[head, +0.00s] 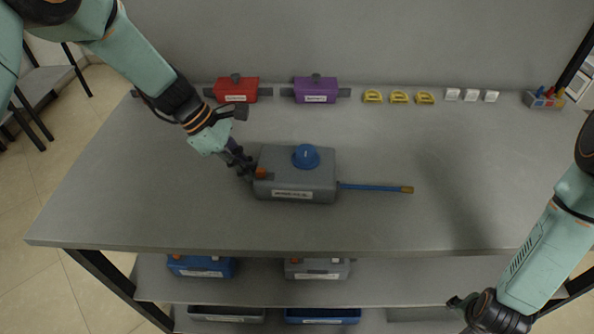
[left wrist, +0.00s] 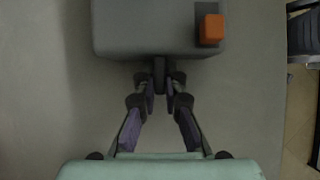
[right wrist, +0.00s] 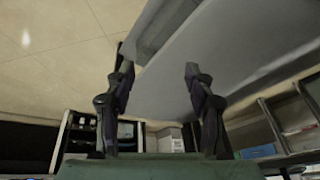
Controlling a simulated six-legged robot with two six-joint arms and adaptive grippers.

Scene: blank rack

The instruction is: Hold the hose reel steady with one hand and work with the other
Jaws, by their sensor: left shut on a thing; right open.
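The hose reel (head: 285,180) appears to be the grey box at the middle of the table. It has a blue knob (head: 306,156) on top, an orange block (head: 262,173) at its left end and a white label on its front. A blue hose (head: 372,188) with a brownish tip sticks out to its right. My left gripper (head: 246,168) is shut on a dark tab at the box's left end; the left wrist view shows the fingertips (left wrist: 160,78) meeting on it. My right gripper (right wrist: 157,75) is open and empty, low beyond the table's front edge.
A red box (head: 237,91) and a purple box (head: 316,90) stand along the back. Yellow handles (head: 398,97), white blocks (head: 471,95) and a small holder (head: 545,99) are to their right. Bins, including a blue bin (head: 200,267), sit on shelves below. The table's right side is clear.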

